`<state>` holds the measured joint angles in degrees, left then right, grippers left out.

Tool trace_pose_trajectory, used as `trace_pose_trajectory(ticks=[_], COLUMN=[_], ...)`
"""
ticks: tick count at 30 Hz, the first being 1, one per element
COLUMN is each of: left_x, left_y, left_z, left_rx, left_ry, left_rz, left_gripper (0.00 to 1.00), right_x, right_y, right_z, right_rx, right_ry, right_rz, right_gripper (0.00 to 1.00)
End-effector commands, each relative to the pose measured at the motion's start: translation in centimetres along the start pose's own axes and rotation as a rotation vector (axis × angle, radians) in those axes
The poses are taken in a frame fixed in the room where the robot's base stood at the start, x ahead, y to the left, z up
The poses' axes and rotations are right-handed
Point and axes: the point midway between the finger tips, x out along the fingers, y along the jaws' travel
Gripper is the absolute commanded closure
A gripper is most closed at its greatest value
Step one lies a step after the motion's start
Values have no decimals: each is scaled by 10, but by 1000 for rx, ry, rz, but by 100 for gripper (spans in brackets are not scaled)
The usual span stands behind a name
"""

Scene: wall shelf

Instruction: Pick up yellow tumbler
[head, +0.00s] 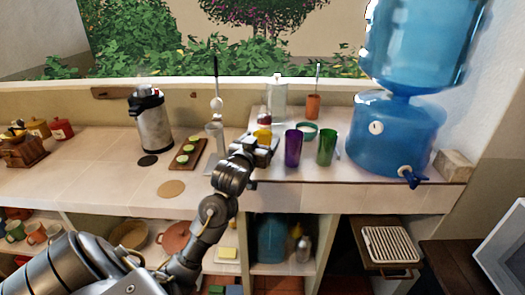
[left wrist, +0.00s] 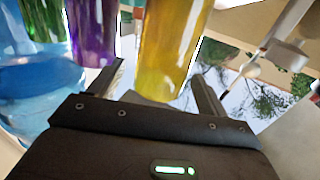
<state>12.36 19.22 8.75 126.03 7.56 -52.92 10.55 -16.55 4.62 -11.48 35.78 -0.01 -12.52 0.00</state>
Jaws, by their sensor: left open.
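The yellow tumbler (left wrist: 168,45) fills the middle of the left wrist view, upside down there and see-through. It stands between the two fingers of my left gripper (left wrist: 158,88), which are open with gaps beside it. In the head view only a small yellow part of the tumbler (head: 263,133) shows above my left gripper (head: 266,145); the rest is hidden behind it. I cannot tell whether a finger touches it. My right gripper is not in view.
A purple tumbler (head: 293,148) and a green tumbler (head: 327,147) stand close on the right. A blue water dispenser (head: 392,135) is farther right. A board with green slices (head: 189,152) and a steel flask (head: 152,125) are on the left.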

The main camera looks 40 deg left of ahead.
Motion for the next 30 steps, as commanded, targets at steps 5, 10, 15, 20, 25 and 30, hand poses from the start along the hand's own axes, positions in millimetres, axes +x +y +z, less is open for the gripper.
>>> trace_pose_trajectory(ticks=[5,10,15,20,25,30], left_x=[26,35,34,34,34,34], left_y=[0,0,0,0,0,0], left_z=[-2,-1,-1,0,0,0], left_rx=[0,0,0,0,0,0], left_ry=[-1,1,1,0,0,0], left_rz=[-1,-1,-1,-1,-1,-1], left_gripper=[23,23,23,44,66,88], right_x=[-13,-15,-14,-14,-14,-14], right_y=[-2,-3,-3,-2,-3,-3], right_z=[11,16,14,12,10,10], right_rx=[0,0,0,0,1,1], right_ry=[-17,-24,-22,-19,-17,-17], right_rz=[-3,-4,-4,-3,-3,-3], right_gripper=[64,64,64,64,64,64])
